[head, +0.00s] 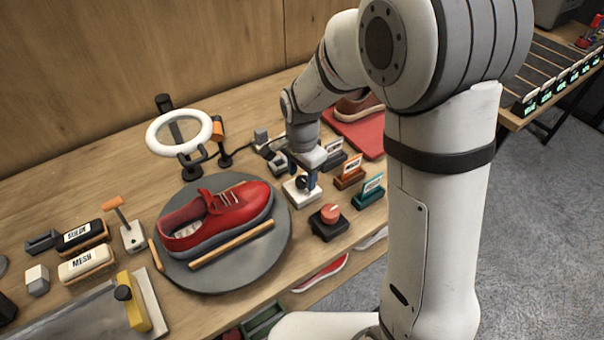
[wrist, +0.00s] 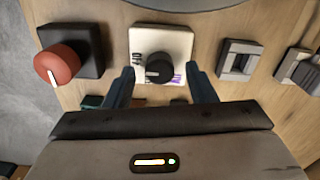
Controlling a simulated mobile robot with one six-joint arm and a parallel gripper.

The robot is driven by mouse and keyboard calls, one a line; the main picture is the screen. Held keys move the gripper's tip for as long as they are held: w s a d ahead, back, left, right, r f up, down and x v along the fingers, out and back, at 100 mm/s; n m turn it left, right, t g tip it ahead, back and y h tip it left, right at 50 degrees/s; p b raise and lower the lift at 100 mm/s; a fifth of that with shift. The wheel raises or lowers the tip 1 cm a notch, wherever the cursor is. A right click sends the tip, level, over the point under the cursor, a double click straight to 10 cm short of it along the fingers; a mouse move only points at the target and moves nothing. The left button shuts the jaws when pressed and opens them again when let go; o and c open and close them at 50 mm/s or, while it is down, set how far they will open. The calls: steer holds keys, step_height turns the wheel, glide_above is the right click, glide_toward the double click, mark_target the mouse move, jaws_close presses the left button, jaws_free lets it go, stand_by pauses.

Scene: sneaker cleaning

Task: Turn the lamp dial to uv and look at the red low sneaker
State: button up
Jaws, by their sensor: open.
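The white plate also shows in the head view (head: 297,198), below my gripper (head: 303,178). In the wrist view my gripper (wrist: 163,86) is open, with one blue finger on each side of the knob; I cannot tell whether they touch it. The red low sneaker (head: 232,208) lies on a round grey turntable (head: 246,278), left of my gripper. A white ring lamp (head: 153,134) stands behind the sneaker.
A black box with a red knob (head: 330,214) sits close to the dial; it also shows in the wrist view (wrist: 57,65). Small card holders (head: 348,180) stand right of the dial. Brushes (head: 87,264) lie at left. A brown shoe (head: 357,105) is on a red mat (head: 369,146).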

steer(key=shift+f, duration=0.3)
steer(key=c, duration=1)
